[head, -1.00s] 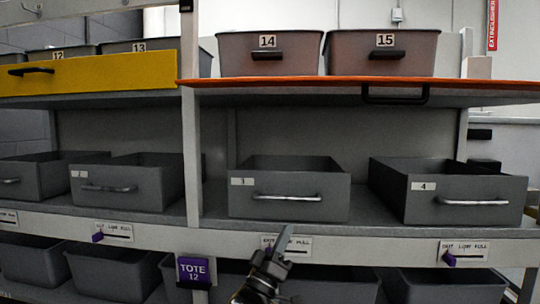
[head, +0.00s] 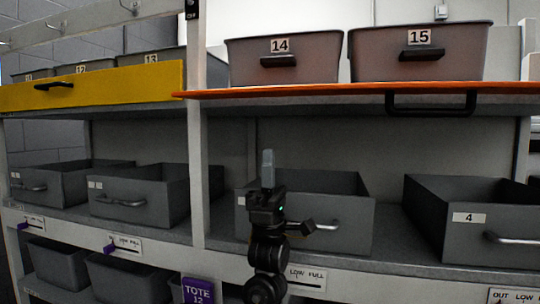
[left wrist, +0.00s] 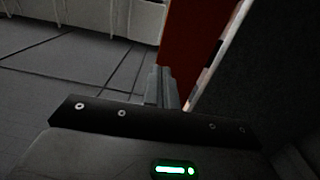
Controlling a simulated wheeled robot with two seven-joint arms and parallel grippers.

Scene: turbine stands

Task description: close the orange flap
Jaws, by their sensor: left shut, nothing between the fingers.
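The orange flap (head: 360,90) lies about level, seen edge-on in the head view, along the front of the upper shelf at right. Its black handle (head: 431,104) hangs below its edge. My left gripper (head: 267,158) is shut and empty, pointing up, below and left of the handle and in front of the grey drawer bins. It is apart from the flap. In the left wrist view its fingers (left wrist: 160,86) show beside a dark red-orange panel (left wrist: 192,45) that looks like the flap. My right gripper is not in view.
Bins 14 (head: 284,58) and 15 (head: 420,50) stand on the upper shelf behind the flap. A yellow flap (head: 120,84) is upright at left. A shelf post (head: 196,150) stands left of my gripper. Bin 4 (head: 475,215) is at lower right.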

